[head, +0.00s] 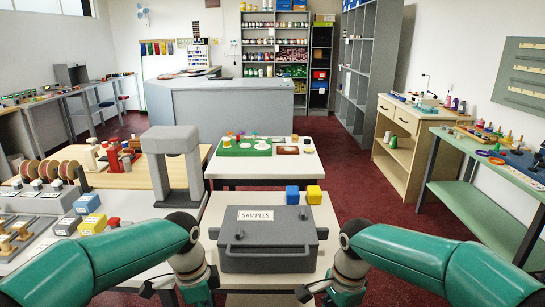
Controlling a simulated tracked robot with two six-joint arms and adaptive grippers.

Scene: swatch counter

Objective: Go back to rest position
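My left arm comes in from the left and bends down at its dark wrist, left of the grey SAMPLES case (267,243). My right arm comes in from the right and bends down at its wrist, right of the case. Both wrists run toward the bottom edge of the head view. The closed case lies flat on the white table (222,213) between the wrists.
A blue cube (292,195) and a yellow cube (314,195) sit behind the case. A grey arch-shaped stand (171,140) rises at left. Crowded benches line both sides; red floor (390,200) is open at right.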

